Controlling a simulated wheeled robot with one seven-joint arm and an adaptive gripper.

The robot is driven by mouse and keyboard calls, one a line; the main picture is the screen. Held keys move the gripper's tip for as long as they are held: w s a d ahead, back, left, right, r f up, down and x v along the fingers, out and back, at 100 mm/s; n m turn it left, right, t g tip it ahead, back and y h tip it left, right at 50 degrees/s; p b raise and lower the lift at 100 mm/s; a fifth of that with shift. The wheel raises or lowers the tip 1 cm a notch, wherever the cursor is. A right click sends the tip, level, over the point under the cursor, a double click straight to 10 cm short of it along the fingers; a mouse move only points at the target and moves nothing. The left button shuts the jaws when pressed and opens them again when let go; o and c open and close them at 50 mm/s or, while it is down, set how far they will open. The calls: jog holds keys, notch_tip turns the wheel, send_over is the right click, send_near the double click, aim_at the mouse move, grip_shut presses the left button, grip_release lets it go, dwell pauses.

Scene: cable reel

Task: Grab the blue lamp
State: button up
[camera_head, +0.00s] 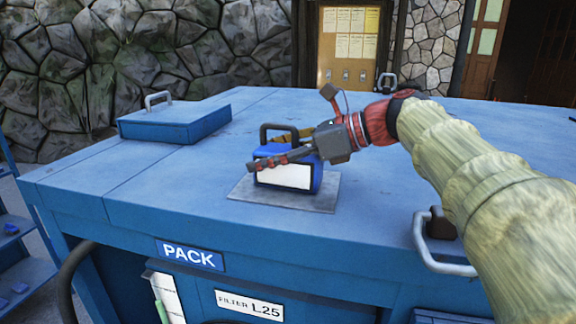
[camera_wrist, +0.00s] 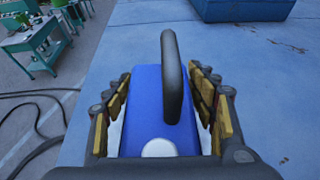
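The blue lamp (camera_head: 287,167) is a small box with a white front panel and a dark handle on top. It stands upright on a grey plate (camera_head: 318,196) on the blue cabinet top. My gripper (camera_head: 283,146) is at the lamp, reaching in from the right. In the wrist view the lamp (camera_wrist: 146,95) and its handle (camera_wrist: 171,75) lie between the two yellow-padded fingers of my gripper (camera_wrist: 163,95). The fingers are spread, with narrow gaps showing on both sides of the lamp.
A blue raised hatch (camera_head: 175,122) with a grey handle is at the back left of the cabinet top (camera_head: 390,185). A metal handle (camera_head: 437,245) is on the front right edge. Green tables (camera_wrist: 35,40) and black cables (camera_wrist: 38,105) are beyond the cabinet in the wrist view.

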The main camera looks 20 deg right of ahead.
jog(key=c, duration=1.4)
jog(key=shift+o, duration=0.2)
